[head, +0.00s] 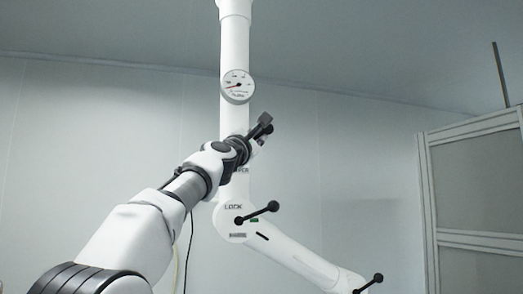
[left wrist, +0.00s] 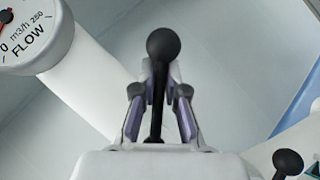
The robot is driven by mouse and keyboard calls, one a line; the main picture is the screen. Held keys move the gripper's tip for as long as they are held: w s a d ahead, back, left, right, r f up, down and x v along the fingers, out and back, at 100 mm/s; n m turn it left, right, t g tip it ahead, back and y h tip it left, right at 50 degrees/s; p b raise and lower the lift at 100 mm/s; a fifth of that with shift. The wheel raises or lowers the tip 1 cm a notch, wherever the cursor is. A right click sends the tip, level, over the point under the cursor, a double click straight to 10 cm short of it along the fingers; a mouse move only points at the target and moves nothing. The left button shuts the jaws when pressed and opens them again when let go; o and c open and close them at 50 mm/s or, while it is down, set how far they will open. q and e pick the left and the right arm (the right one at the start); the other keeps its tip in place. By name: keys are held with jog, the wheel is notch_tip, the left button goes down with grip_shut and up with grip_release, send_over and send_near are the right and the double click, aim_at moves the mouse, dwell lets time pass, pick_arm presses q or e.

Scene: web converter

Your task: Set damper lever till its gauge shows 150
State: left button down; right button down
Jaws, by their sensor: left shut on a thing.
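The round white gauge (head: 237,86) is on the white vertical pipe, above my left gripper (head: 261,129). Its red needle points to the lower left, near the low end; the exact value is too small to read. The left wrist view shows part of the gauge (left wrist: 35,30), with "FLOW", "m3/h", 0 and 250; its far side is cut off. The damper lever (left wrist: 156,100) is a black rod with a ball knob (left wrist: 163,45). My left gripper (left wrist: 158,108) is shut on the rod, its fingers on either side below the knob. My wrist partly hides the label beneath.
Below, a black lever (head: 257,213) sits on the white joint marked LOCK. A white arm (head: 300,258) slopes down right to another black handle (head: 368,283). A framed panel (head: 470,190) stands at the right. The space between is free.

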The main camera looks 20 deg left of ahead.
pick_arm(q)
jog(key=shift+s+a+n+t+y+b, duration=0.1)
jog(key=shift+a+n+t+y+b, duration=0.15)
jog(key=shift+n, duration=0.3)
jog(key=shift+s+a+n+t+y+b, duration=0.1)
jog(key=shift+n+t+y, duration=0.2)
jog(key=shift+n, duration=0.25)
jog(key=shift+y, duration=0.25)
jog(key=c, duration=1.2)
grip_release()
jog(key=shift+s+r, duration=0.1)
jog(key=shift+r, duration=0.05)
jog(key=shift+s+r, duration=0.15)
